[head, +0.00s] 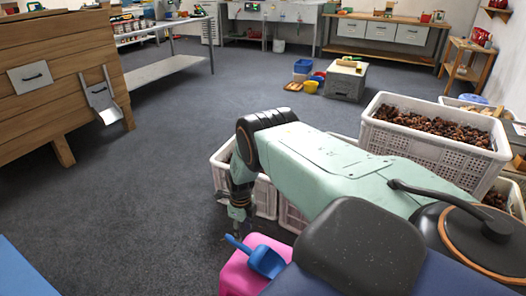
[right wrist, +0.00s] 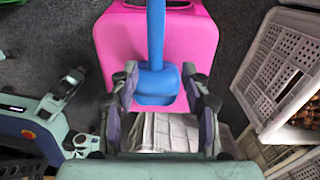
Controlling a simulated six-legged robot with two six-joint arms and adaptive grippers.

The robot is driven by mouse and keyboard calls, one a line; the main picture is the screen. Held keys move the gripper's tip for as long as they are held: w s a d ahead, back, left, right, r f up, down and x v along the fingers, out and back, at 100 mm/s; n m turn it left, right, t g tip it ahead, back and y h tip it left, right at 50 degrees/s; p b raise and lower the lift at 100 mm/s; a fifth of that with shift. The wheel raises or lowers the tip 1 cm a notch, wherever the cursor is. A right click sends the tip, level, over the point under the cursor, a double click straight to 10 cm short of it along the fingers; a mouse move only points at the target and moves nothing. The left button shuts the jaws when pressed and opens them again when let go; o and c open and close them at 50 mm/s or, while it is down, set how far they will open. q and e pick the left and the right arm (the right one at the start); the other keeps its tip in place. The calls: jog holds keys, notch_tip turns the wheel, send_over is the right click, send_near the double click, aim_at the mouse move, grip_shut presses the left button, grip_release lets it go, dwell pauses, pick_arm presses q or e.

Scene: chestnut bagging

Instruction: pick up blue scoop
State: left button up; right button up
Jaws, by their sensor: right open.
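The blue scoop (head: 267,261) lies on a pink box-like stand (head: 236,279) at the bottom of the head view. My right gripper (head: 239,225) points down just beyond the scoop's handle end, by the stand's far edge. In the right wrist view the scoop (right wrist: 156,84) shows between the two spread fingers of my right gripper (right wrist: 160,92), its handle running up over the pink top (right wrist: 190,40). The gripper is open; I cannot tell whether a finger touches the scoop.
White crates stand right of the stand; one crate (head: 425,148) is heaped with chestnuts. A pale striped thing (right wrist: 165,132) lies below the fingers. A wooden cabinet (head: 60,75) is at left, a grey box (head: 345,82) farther back. The middle floor (head: 150,190) is clear.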

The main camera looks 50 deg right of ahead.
aim_at(243, 246)
notch_tip(243, 246, down, 2)
jog(key=shift+f+b, duration=0.1)
jog(key=shift+b, duration=0.6)
jog(key=f+b, duration=0.2)
jog(key=f, duration=0.1)
jog(key=f+b, duration=0.1)
jog(key=f, duration=0.1)
jog(key=shift+s+a, duration=0.2)
jog(key=shift+a, duration=0.15)
jog(key=shift+f, duration=0.35)
jog(key=shift+r, duration=0.1)
grip_shut()
